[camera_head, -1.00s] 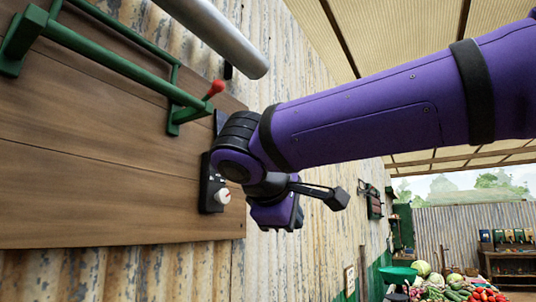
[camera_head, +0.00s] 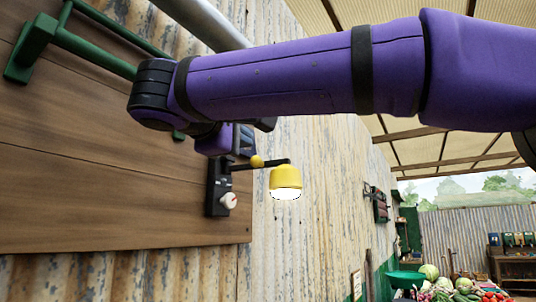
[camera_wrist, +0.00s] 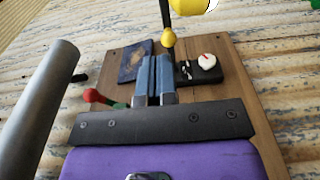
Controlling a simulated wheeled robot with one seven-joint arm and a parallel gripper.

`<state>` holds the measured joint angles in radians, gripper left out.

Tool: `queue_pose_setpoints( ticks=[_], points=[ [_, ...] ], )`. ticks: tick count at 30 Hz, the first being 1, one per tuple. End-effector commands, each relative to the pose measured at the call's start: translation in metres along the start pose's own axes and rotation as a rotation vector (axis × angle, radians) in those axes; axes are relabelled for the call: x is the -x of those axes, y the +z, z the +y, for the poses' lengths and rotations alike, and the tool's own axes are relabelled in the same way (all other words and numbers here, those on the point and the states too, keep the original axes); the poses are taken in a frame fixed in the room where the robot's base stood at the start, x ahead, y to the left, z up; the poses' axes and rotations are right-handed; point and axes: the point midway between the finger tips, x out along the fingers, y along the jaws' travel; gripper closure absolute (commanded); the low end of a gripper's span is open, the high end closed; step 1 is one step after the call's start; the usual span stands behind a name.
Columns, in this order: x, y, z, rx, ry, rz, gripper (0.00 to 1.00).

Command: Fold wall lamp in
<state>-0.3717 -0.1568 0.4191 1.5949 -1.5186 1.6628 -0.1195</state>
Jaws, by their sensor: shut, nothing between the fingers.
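The wall lamp has a yellow shade (camera_head: 285,180) with a glowing white underside, a black arm and a yellow ball knob (camera_head: 257,161). Its arm sticks out from the board toward the right. In the wrist view, the knob (camera_wrist: 168,40) is just beyond the fingertips and slightly right, and the shade (camera_wrist: 190,8) is cut off by the top edge. My gripper (camera_wrist: 153,60) is shut and empty, its two blue-grey fingers together. In the head view, my gripper (camera_head: 243,142) is largely hidden behind my wrist, close to the knob; I cannot tell if they touch.
A black wall plate with a white dial (camera_head: 228,201) is on the wooden board (camera_head: 90,205). A green rail (camera_head: 90,52) and a grey pipe (camera_head: 205,22) lie at upper left. The wrist view shows a red-tipped lever (camera_wrist: 95,96) and a dark picture panel (camera_wrist: 133,60). Open room lies right.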

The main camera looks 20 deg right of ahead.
Motion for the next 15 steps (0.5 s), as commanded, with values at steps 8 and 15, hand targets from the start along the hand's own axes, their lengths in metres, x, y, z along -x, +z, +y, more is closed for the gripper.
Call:
queue_pose_setpoints(
  ticks=[8,15],
  points=[
    [-0.033,0.001,0.0,0.0,-0.001,-0.002,1.0],
    [-0.078,0.001,0.0,0.0,-0.001,-0.003,1.0]
  ],
)
